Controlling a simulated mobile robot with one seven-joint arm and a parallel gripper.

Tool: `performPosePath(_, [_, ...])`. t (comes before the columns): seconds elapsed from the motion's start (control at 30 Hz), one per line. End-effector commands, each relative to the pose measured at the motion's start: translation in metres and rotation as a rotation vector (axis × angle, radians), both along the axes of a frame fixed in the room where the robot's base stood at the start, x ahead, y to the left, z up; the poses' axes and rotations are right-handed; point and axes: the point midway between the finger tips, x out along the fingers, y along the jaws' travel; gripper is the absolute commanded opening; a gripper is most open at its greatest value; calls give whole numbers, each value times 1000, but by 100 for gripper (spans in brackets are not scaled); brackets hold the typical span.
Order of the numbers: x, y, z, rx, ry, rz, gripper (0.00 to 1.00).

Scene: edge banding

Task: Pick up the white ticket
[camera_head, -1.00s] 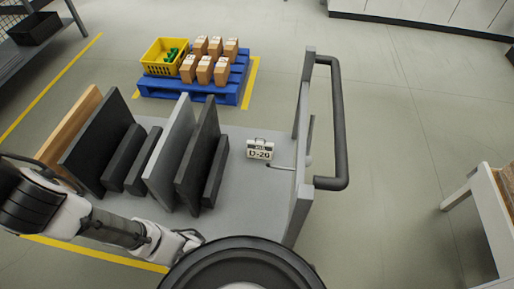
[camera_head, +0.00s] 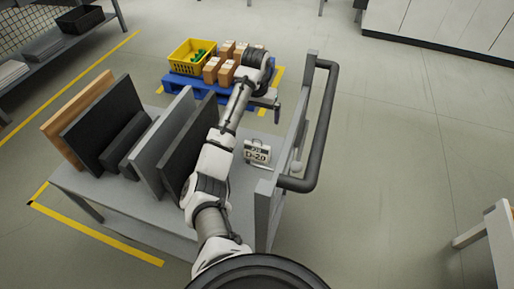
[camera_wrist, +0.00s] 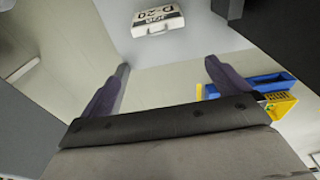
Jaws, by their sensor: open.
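The white ticket (camera_head: 257,152), marked D-20 in dark print, stands on the grey cart deck near the cart's handle end. In the wrist view the ticket (camera_wrist: 157,20) appears upside down at the top, beyond the fingertips, with its small dark handle toward me. My gripper (camera_head: 271,103) is above the far part of the cart, past the ticket in the head view. In the wrist view my gripper (camera_wrist: 168,66) has its two fingers wide apart with nothing between them. The ticket is apart from both fingers.
Several upright panels, including a dark one (camera_head: 187,150), stand on the cart left of the ticket. The cart's handle (camera_head: 322,130) rises at right. Beyond are a blue pallet (camera_head: 181,86), a yellow crate (camera_head: 184,60) and cartons (camera_head: 211,69). Open floor lies right.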

Motion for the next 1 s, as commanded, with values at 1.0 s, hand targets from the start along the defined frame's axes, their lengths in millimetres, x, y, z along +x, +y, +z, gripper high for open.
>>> performPosePath(1.0, [-16,5,-141,45,101,-13,100])
